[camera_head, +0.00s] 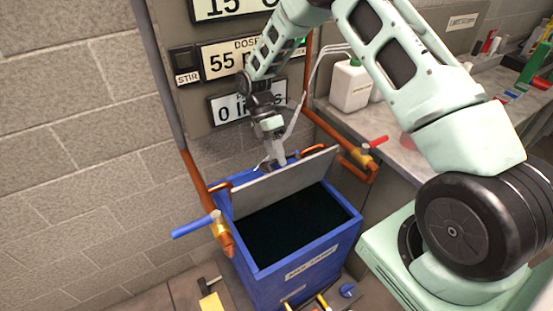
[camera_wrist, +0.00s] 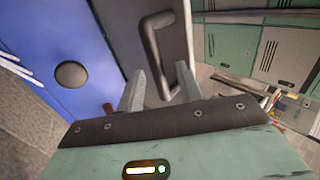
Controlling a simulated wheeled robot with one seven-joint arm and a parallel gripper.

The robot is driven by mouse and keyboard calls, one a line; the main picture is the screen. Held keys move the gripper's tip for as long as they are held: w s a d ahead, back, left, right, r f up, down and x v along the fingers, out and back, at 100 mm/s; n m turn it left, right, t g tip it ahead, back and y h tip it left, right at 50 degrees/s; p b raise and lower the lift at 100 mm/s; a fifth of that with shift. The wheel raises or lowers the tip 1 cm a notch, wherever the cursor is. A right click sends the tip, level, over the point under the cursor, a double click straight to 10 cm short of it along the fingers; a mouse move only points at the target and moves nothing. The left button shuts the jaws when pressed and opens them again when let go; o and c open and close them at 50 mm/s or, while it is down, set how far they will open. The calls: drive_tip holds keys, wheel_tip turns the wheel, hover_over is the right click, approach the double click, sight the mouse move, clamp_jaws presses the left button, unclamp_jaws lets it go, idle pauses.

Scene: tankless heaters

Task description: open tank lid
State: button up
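The blue tank (camera_head: 300,270) stands on the floor against the wall, and its dark inside shows. Its grey lid (camera_head: 287,183) is raised and stands steeply tilted along the tank's back edge. My gripper (camera_head: 276,160) is behind the lid's upper part, and its fingers are partly hidden there. In the wrist view a dark bar handle (camera_wrist: 153,50) stands on the grey lid (camera_wrist: 123,20). My gripper's two fingers (camera_wrist: 160,90) are apart, with the lower part of the handle between them. I see no clear grip on it.
A copper pipe with a blue-handled valve (camera_head: 215,222) stands left of the tank. A red-handled valve (camera_head: 365,152) is on the right. A counter (camera_head: 405,150) with a white jug (camera_head: 350,85) is at the right. A panel with displays (camera_head: 250,55) rises behind.

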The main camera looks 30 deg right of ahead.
wheel_tip(320, 180, up, 8)
drive_tip(key=b, duration=0.1)
drive_tip(key=shift+r, duration=0.25)
wheel_tip(320, 180, up, 10)
drive_tip(key=s+d+t+p, duration=0.2)
drive_tip(key=t+p, duration=0.4)
drive_tip(key=t, duration=0.1)
drive_tip(key=f, duration=0.5)
drive_tip(key=f+p, duration=0.1)
drive_tip(key=f, duration=0.5)
drive_tip(key=w+f+p, duration=0.1)
drive_tip(key=f, duration=0.5)
drive_tip(key=shift+a+f, duration=0.25)
clamp_jaws()
